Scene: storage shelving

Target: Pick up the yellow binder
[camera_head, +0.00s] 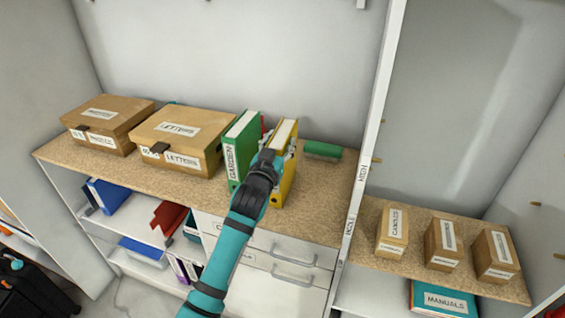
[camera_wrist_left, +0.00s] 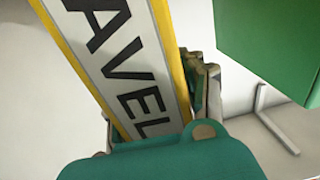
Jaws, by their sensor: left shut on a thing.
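The yellow binder (camera_head: 283,183) stands upright on the speckled shelf top, just right of a green binder (camera_head: 241,146) labelled GARDEN. My left gripper (camera_head: 270,160) is at the yellow binder's spine and is shut on it. In the left wrist view the yellow binder (camera_wrist_left: 162,22) fills the middle, with a white spine label whose visible letters read AVEL. The left gripper's fingers (camera_wrist_left: 160,115) lie on both sides of the spine. The green binder (camera_wrist_left: 270,45) is apart from it at the upper right there. My right gripper is not in view.
Two cardboard boxes, one marked LETTERS (camera_head: 182,135) and another (camera_head: 107,119), stand left of the binders. A green rolled item (camera_head: 323,149) lies behind to the right. A white upright post (camera_head: 369,140) divides off a lower shelf with small boxes (camera_head: 444,244).

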